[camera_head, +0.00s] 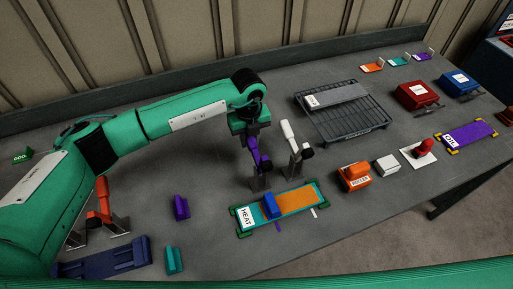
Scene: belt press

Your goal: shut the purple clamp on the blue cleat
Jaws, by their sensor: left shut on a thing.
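The purple clamp (262,160) stands on a grey bracket behind the HEAT plate, its lever leaning up to my gripper. My left gripper (251,137) points down and is shut on the top of the purple lever; its fingertips are partly hidden. The blue cleat (271,206) is a small block on the teal and orange belt of the HEAT plate (245,217), in front of the clamp. The clamp's dark tip seems apart from the cleat. My right gripper is not in view.
A white clamp (292,139) stands close right of the purple one. An orange clamp (102,197), a purple block (181,207) and a teal block (173,260) are at left.

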